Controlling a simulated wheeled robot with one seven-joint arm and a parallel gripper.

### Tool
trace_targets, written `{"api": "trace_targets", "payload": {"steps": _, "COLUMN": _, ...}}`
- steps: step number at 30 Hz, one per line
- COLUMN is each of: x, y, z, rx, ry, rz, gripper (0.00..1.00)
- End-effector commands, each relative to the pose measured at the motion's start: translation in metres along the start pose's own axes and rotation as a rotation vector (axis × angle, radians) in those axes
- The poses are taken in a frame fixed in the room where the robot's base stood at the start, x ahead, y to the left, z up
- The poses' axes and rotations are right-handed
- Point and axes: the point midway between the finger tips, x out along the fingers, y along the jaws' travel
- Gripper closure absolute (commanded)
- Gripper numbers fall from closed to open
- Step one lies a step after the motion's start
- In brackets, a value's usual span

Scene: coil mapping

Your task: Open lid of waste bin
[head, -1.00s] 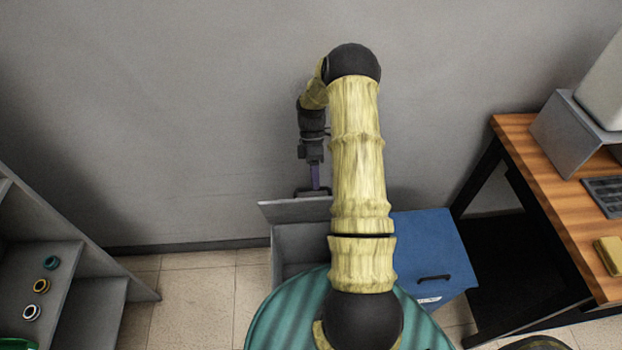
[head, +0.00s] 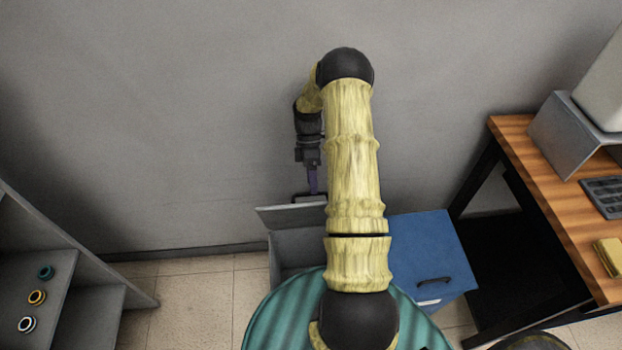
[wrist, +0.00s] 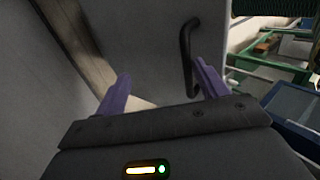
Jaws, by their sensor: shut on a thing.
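The grey waste bin (head: 290,248) stands against the wall, partly hidden behind my arm. Its lid (head: 278,214) is raised and tilted up at the back, leaving the bin's top open to view. The lid's dark handle (head: 302,197) is on its upper edge, and it also shows in the wrist view (wrist: 187,55), close to the right finger. My gripper (head: 312,189) points down at the handle and is shut on it. In the wrist view, my gripper's (wrist: 163,72) purple fingers stand apart, and their exact contact with the handle is unclear.
A blue bin (head: 425,250) with a closed lid stands at the right. A wooden desk (head: 540,185) is farther right. A grey shelf (head: 60,290) with several coloured rings is at the left. Tiled floor between shelf and bin is clear.

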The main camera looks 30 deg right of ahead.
Motion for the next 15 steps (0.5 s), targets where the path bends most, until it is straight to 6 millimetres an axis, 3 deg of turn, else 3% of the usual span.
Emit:
{"api": "trace_targets", "payload": {"steps": 4, "x": 0.0042, "y": 0.0051, "z": 0.0004, "rx": 0.0, "ry": -0.001, "rz": 0.012, "gripper": 0.47}}
{"api": "trace_targets", "payload": {"steps": 6, "x": 0.004, "y": 0.0049, "z": -0.0013, "rx": -0.003, "ry": -0.003, "rz": 0.012, "gripper": 0.67}}
{"api": "trace_targets", "payload": {"steps": 15, "x": 0.002, "y": 0.0028, "z": -0.0061, "rx": -0.009, "ry": -0.004, "rz": 0.011, "gripper": 0.67}}
